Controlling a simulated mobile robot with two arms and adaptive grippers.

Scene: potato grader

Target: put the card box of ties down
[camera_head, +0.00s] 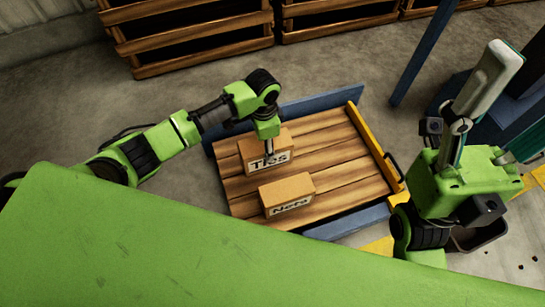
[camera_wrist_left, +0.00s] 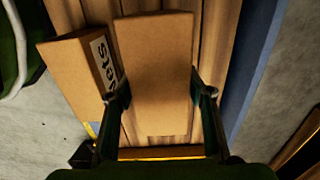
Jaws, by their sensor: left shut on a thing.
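The card box of ties (camera_head: 255,161), a brown carton with "Ties" on its front, is at the back left of a slatted wooden platform (camera_head: 345,165). My left gripper (camera_head: 268,154) comes down on it from above. In the left wrist view the ties box (camera_wrist_left: 154,75) lies between the two fingers (camera_wrist_left: 160,98), which are shut on its sides. It looks upright and low over or on the slats; I cannot tell whether its bottom touches. My right arm (camera_head: 450,190) is at the right; its finger state is unclear.
A second carton marked "Nets" (camera_head: 287,190) stands on the platform close in front of the ties box. Blue boards (camera_head: 320,105) and a yellow edge (camera_head: 375,147) border the platform. Its right half is bare. Wooden crates (camera_head: 190,40) line the back.

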